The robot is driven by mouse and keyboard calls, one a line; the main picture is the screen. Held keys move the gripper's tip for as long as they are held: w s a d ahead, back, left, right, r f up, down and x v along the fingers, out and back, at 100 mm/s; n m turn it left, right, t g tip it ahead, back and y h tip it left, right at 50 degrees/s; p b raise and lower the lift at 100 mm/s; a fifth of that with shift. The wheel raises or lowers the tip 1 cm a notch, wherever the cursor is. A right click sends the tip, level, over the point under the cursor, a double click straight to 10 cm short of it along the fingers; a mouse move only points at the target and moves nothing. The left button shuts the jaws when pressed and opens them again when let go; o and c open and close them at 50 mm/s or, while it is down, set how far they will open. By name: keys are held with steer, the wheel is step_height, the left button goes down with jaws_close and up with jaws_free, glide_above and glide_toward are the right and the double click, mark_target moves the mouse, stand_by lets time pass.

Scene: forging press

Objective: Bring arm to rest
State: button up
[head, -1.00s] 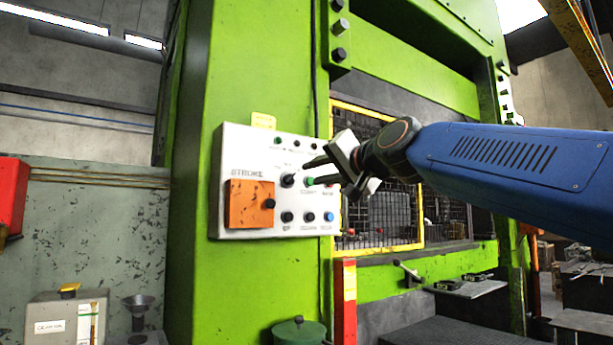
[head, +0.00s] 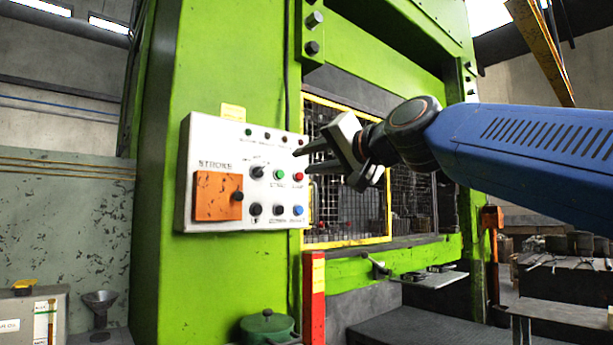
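My gripper (head: 305,160) is in the middle of the head view, at the end of my blue arm, which reaches in from the right. Its two dark fingers point left and are spread apart, with nothing visible between them. It appears just right of the white control panel (head: 187,175), near the red button (head: 299,176) in the picture, with a gap showing between fingertips and panel face. The panel has an orange STROKE cover (head: 213,195), a black selector knob (head: 257,171), a green button (head: 279,174) and a blue button (head: 298,210).
The green press (head: 163,90) fills the middle. A yellow-framed mesh guard (head: 345,239) stands behind my gripper. Below are a red post (head: 315,290), a lever (head: 379,267) and a green pot (head: 267,325). A funnel (head: 100,298) and box (head: 35,315) are lower left. A workbench (head: 565,310) is at right.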

steer(key=s+d+f+n+g+h, duration=0.1)
steer(key=s+d+f+h, duration=0.15)
steer(key=f, duration=0.75)
steer(key=s+d+f+g+h, duration=0.15)
steer(key=d+f, duration=0.25)
steer(key=f, duration=0.6)
steer(key=s+d+f+g+h, duration=0.2)
steer(key=s+d+f, duration=0.3)
steer(key=f, duration=0.9)
steer(key=s+d+f+n+g+h, duration=0.1)
steer(key=s+d+f+g+h, duration=0.1)
steer(key=s+d+f, duration=0.3)
steer(key=s+d+f+g+h, duration=0.2)
steer(key=s+d+f, duration=0.3)
steer(key=s+f, duration=0.6)
step_height(320, 180, down, 12)
steer(key=shift+s+d+r+g, duration=0.15)
steer(key=shift+s+d+g, duration=0.2)
steer(key=shift+g, duration=0.5)
steer(key=shift+w, duration=0.1)
